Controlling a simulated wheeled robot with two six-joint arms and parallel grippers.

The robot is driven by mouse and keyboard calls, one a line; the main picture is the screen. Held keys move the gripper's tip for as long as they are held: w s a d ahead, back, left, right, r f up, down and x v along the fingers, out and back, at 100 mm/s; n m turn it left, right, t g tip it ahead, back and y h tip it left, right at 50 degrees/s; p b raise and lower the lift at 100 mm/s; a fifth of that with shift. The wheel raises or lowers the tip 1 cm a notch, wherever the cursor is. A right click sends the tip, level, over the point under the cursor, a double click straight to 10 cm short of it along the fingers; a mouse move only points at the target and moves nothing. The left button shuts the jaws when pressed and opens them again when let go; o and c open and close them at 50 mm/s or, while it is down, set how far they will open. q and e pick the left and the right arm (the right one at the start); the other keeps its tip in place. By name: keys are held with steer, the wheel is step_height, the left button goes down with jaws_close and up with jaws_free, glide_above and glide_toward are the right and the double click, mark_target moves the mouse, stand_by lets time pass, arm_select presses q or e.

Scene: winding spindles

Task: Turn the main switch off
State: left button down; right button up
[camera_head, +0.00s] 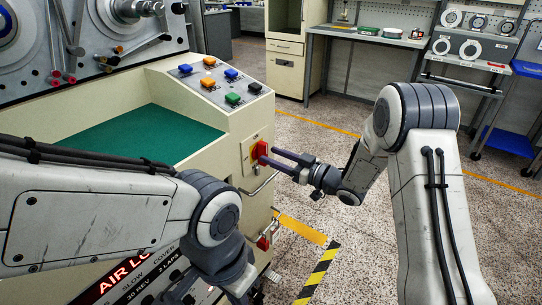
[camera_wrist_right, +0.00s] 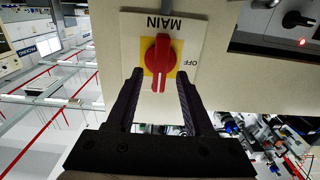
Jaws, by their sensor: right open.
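The main switch (camera_head: 258,151) is a red rotary knob on a yellow square, on the side of the cream machine. In the right wrist view the knob (camera_wrist_right: 161,58) has its handle upright in the picture, pointing down, not toward the OFF label (camera_wrist_right: 191,63) at its right. The word MAIN appears upside down above it. My right gripper (camera_head: 271,157) is open at the switch, and its fingers (camera_wrist_right: 159,82) lie on either side of the handle's lower end. I cannot tell whether they touch it.
A sloped panel (camera_head: 218,83) with several coloured buttons sits above the switch. A metal handle (camera_head: 262,184) juts out just below the switch, and another red knob (camera_head: 263,243) sits lower. Speckled floor to the right is clear up to the benches.

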steer(key=shift+x, duration=0.8)
jaws_close()
steer(key=n+b, duration=0.5)
steer(key=f+n+b, duration=0.1)
steer(key=n+b, duration=0.4)
steer(key=b, duration=0.1)
steer(key=n+b, duration=0.5)
steer(key=b, duration=0.1)
steer(key=shift+s+a+f+n, duration=0.15)
steer(key=shift+s+a+n, duration=0.1)
steer(key=shift+s+n, duration=0.1)
steer(key=shift+n+b, duration=1.25)
steer(key=shift+b, duration=0.2)
